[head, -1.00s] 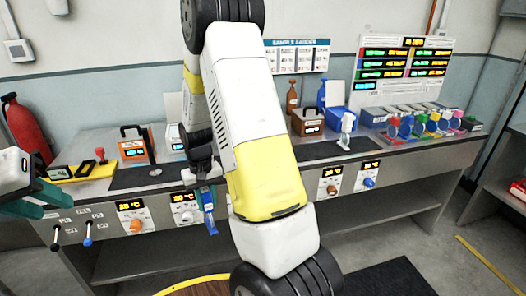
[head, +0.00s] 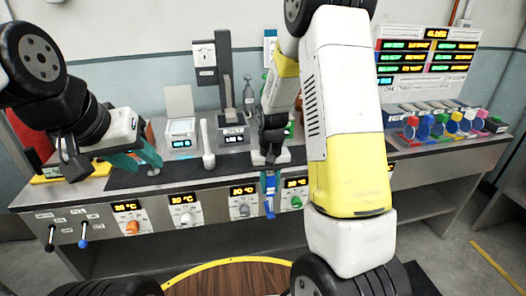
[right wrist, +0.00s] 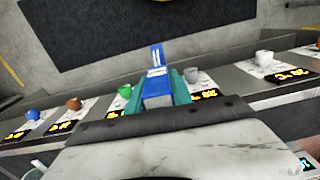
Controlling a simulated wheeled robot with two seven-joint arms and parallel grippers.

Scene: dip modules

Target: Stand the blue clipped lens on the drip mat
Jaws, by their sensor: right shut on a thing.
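My right gripper (head: 269,170) hangs in front of the bench's front edge, shut on a slim blue piece (head: 269,198), which I take for the blue clipped lens. In the right wrist view the blue piece (right wrist: 156,85), with a white band, sits between the teal fingers (right wrist: 160,88); no round glass shows clearly. A dark mat (head: 122,181) lies on the bench top at the left, which may be the drip mat. My left gripper (head: 148,166) is over this mat, its teal fingers apart and empty.
A white upright piece (head: 208,145) stands on the bench, beside a white box with a display (head: 181,133) and a tall grey stand (head: 226,80). Coloured round lenses (head: 437,128) stand in a row at the right. Knobs (head: 186,219) line the front panel.

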